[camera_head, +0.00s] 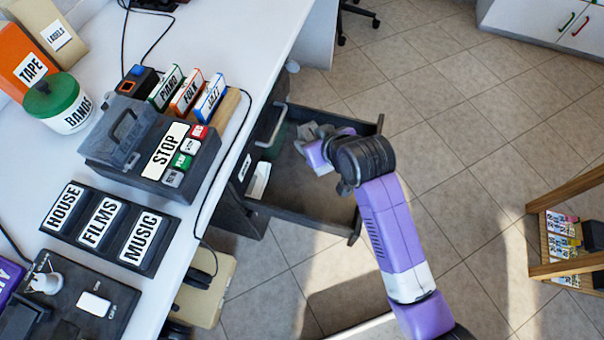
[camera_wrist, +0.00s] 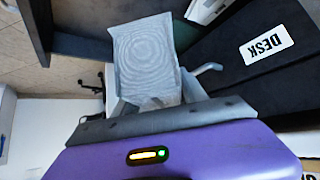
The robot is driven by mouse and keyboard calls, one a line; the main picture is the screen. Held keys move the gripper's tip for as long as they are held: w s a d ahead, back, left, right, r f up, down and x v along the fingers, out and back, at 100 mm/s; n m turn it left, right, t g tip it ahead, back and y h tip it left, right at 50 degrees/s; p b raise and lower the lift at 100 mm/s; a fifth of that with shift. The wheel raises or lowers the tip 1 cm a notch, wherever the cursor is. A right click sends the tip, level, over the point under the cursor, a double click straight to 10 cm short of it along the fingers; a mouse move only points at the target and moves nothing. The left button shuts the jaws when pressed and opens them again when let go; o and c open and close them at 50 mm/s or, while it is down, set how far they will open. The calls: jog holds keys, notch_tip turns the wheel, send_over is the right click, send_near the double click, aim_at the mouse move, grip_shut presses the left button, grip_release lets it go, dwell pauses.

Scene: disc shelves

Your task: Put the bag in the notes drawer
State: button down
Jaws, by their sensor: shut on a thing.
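A pale grey bag (camera_wrist: 146,52) with a ringed pattern is held upright between the fingers of my gripper (camera_wrist: 150,103) in the wrist view. In the head view my gripper (camera_head: 318,148) is over the open dark drawer (camera_head: 305,221) that is pulled out from under the desk. The bag is small and partly hidden there. I cannot read a notes label on this drawer. A dark front labelled DESK (camera_wrist: 267,45), with a grey handle (camera_wrist: 208,68), is at the right in the wrist view. I cannot tell whether the bag touches the drawer.
A white item (camera_head: 259,181) lies in the drawer's desk-side end. The white desk (camera_head: 232,50) holds a cassette player (camera_head: 150,145), labelled boxes and a black HOUSE, FILMS, MUSIC panel (camera_head: 108,226). A wooden shelf (camera_head: 575,190) stands at the right. Tiled floor between is clear.

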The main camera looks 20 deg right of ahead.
jog(key=shift+w+a+f+b, duration=0.25)
jog(key=shift+f+b, duration=0.15)
jog(key=shift+f, duration=0.2)
jog(key=b, duration=0.7)
send_near(304, 173)
jog(key=x, duration=0.5)
jog(key=shift+w, duration=0.15)
jog(key=shift+f, duration=0.15)
jog(key=c, duration=0.6)
grip_release()
jog(key=shift+s+r, duration=0.25)
jog(key=shift+r, duration=0.2)
jog(key=p+v, duration=0.4)
jog(key=v, duration=0.7)
jog(key=shift+d+r+p, duration=0.1)
jog(key=shift+p, duration=0.2)
